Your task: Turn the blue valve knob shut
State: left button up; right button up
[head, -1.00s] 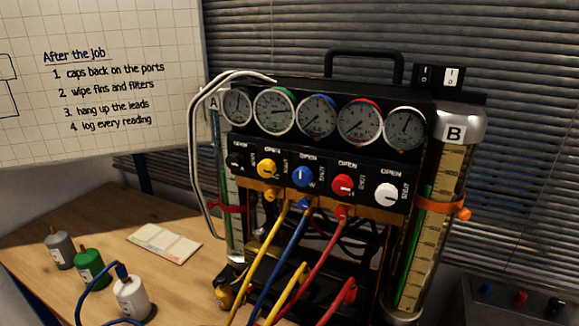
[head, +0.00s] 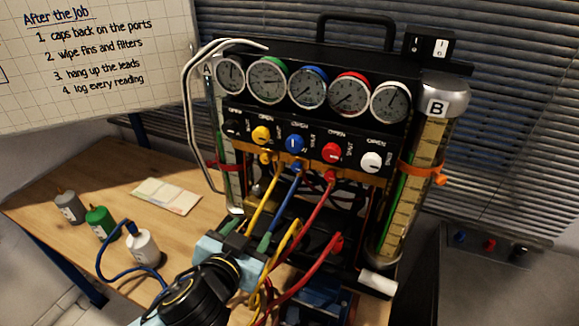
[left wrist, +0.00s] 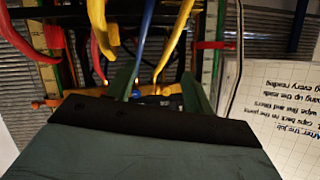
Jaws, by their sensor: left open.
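The blue valve knob (head: 295,144) sits in the middle of the black panel's knob row in the head view. Its white mark looks upright, towards the OPEN label above it. My left gripper (head: 247,234) is open, with green fingertips, low in front of the rig and well below the knob. It is apart from the knob. In the left wrist view my left gripper's fingers (left wrist: 161,88) stand apart, with the blue hose (left wrist: 146,40) showing beyond them. I cannot make out the knob there. My right gripper is not in view.
Yellow (head: 264,200), blue and red (head: 318,205) hoses hang in front of the rig near my left gripper. Several gauges sit above the knobs. Cylinder B (head: 415,180) stands at the right. Grey, green and white (head: 143,247) bottles stand on the table (head: 60,205) at left.

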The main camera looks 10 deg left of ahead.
pick_arm(q)
jog(key=s+d+r+t+h, duration=0.2)
jog(key=d+r+t+h, duration=0.1)
jog(key=r, duration=0.9)
jog(key=b, duration=0.9)
send_near(293, 147)
jog(key=w, duration=0.1)
jog(key=shift+m+t, duration=0.3)
jog(key=shift+m, duration=0.1)
jog(key=w, duration=0.2)
jog(key=w+d, duration=0.1)
jog(key=w, duration=0.2)
jog(key=shift+w+d+f+b, duration=0.15)
jog(key=shift+w+b, duration=0.15)
jog(key=shift+b, duration=0.05)
jog(key=shift+w+d+f, duration=0.1)
jog(key=shift+w+d, duration=0.1)
jog(key=shift+w, duration=0.7)
jog(key=c, duration=1)
jog(key=shift+o, duration=0.2)
